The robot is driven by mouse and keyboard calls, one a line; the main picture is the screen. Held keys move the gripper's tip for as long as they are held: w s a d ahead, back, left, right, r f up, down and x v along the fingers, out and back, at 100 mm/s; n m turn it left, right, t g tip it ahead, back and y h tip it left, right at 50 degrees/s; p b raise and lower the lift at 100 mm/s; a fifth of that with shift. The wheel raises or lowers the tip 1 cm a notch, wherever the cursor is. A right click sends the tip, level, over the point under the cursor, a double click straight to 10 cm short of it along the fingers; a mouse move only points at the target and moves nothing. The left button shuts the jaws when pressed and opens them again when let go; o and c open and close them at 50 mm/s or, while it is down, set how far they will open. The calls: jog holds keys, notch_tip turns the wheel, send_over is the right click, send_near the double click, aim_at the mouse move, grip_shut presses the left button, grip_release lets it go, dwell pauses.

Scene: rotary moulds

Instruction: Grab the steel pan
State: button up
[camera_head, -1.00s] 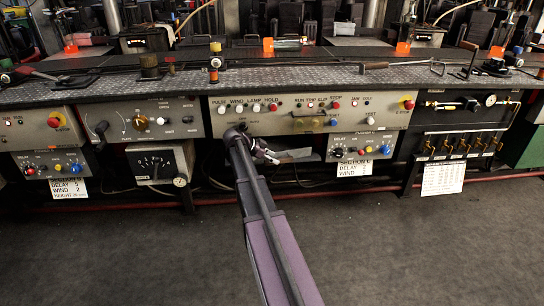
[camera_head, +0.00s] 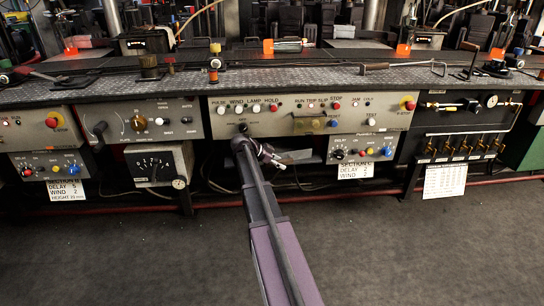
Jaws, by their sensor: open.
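My arm reaches forward from the bottom of the picture, and my gripper (camera_head: 281,163) is at its end, in front of the dark gap under the middle control panel. The gripper is small here and its fingers point right; it is open, with nothing seen between the fingers. A flat grey piece (camera_head: 298,155) shows just behind and right of it, partly hidden by the gripper. I cannot tell whether this is the steel pan or whether the gripper touches it. No other pan can be made out.
The middle control panel (camera_head: 300,115) hangs just above the gripper. A small knob box (camera_head: 362,148) is to the right and a gauge box (camera_head: 158,163) to the left. A red pipe (camera_head: 330,190) runs low behind. The dark floor (camera_head: 410,250) in front is clear.

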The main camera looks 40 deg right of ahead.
grip_shut()
jog(key=shift+r, duration=0.2)
